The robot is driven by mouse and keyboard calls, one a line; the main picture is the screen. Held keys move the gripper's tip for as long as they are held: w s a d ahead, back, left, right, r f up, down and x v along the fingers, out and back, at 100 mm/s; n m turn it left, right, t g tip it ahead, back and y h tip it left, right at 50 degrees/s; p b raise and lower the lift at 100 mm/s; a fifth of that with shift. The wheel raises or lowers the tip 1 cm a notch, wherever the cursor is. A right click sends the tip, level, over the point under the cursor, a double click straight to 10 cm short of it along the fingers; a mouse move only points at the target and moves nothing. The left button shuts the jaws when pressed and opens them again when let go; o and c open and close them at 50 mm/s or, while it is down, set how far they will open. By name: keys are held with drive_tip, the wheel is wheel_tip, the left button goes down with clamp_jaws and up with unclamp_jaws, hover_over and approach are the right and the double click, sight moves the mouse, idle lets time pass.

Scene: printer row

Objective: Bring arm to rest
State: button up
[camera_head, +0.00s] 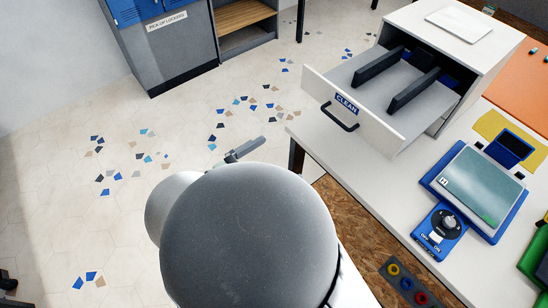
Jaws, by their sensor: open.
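My arm rises in the lower middle of the head view, its large grey rounded joint close to the camera. Only a small dark part of my gripper (244,150) shows past the joint, over the open floor to the left of the table. My gripper is open, and I see nothing held in the visible part. Most of the gripper is hidden behind my arm. It is apart from the table edge and from the open drawer.
A white cabinet (458,37) on the white table (330,148) has its drawer labelled CLEAN (346,106) pulled out, with dark bars inside. A blue-framed device (475,185) and a blue knob box (440,232) stand nearer. Lockers (170,50) stand back left; the speckled floor between is clear.

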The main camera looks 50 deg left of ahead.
idle(0.4)
drive_tip(key=w+d+m+g+h, duration=0.45)
drive_tip(key=w+d+m, duration=0.2)
drive_tip(key=d, duration=0.45)
drive_tip(key=w+d+m+g+h, duration=0.4)
drive_tip(key=w+d+m+g, duration=0.25)
drive_tip(key=d, duration=0.35)
drive_tip(key=s+d+m+g+y, duration=0.2)
drive_tip(key=d+m+y, duration=0.3)
drive_tip(key=d+m, duration=0.5)
drive_tip(key=s+d+m+g+y, duration=0.2)
drive_tip(key=d+m+g+y, duration=0.2)
drive_tip(key=d+m, duration=0.6)
drive_tip(key=shift+s+d+m+g+y, duration=0.35)
drive_tip(key=shift+m+y, duration=0.2)
drive_tip(key=shift+m, duration=0.35)
